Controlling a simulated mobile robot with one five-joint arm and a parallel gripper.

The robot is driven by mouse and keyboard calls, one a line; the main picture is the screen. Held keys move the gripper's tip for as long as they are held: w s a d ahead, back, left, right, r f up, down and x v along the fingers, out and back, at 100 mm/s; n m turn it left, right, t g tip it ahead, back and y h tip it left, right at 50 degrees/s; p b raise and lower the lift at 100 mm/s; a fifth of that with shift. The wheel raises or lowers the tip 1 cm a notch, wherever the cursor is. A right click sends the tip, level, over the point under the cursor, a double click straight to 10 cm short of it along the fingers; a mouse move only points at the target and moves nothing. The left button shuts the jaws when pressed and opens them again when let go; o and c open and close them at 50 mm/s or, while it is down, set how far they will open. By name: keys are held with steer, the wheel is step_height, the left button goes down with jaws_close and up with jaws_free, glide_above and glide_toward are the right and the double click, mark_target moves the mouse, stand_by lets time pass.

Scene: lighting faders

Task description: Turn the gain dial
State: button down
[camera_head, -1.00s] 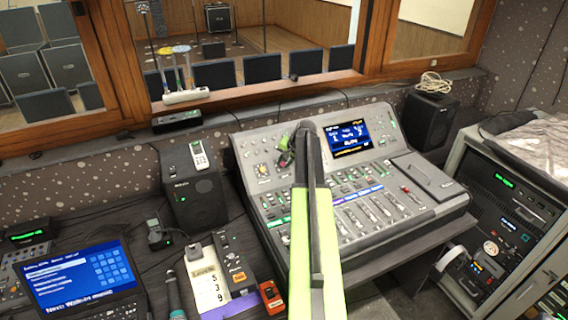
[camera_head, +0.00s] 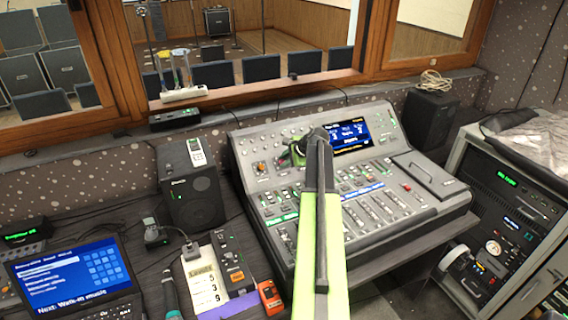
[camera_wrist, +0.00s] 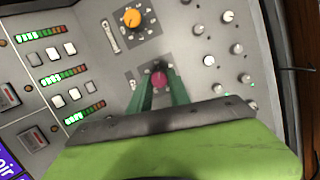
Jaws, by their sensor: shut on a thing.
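My gripper (camera_wrist: 159,85) is over the mixing console (camera_head: 410,215), with its two green fingers closed on a magenta knob (camera_wrist: 159,78). The knob's round top shows between the fingertips; its sides are partly hidden. An orange dial (camera_wrist: 132,17) on a dark scale plate sits apart from the fingers, above the magenta knob in the wrist view. I cannot read which one is labelled gain. In the head view my gripper (camera_head: 296,156) is at the console's upper panel, left of the blue screen (camera_head: 352,136), and my arm hides part of the faders.
Several small white knobs (camera_wrist: 228,16) stand right of the fingers in the wrist view. Rows of lit meters (camera_wrist: 62,75) and white buttons are on the left. A black speaker (camera_head: 192,190) and a laptop (camera_head: 75,270) stand left of the console; a rack (camera_head: 500,220) stands right.

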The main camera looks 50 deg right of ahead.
steer(key=m, duration=0.1)
steer(key=m+b, duration=0.1)
steer(key=m, duration=0.2)
steer(key=shift+s+a+f+t, duration=0.15)
steer(key=shift+a+f+t, duration=0.1)
steer(key=shift+t, duration=0.15)
steer(key=shift+m+t+h+b, duration=0.35)
steer(key=shift+m+b, duration=0.3)
steer(key=shift+m, duration=0.95)
steer(key=c, duration=1.2)
jaws_free()
steer(key=shift+r, duration=0.1)
steer(key=p+v, duration=1.1)
steer(key=v, duration=0.6)
steer(key=shift+a, duration=0.2)
steer(key=shift+s+r, duration=0.1)
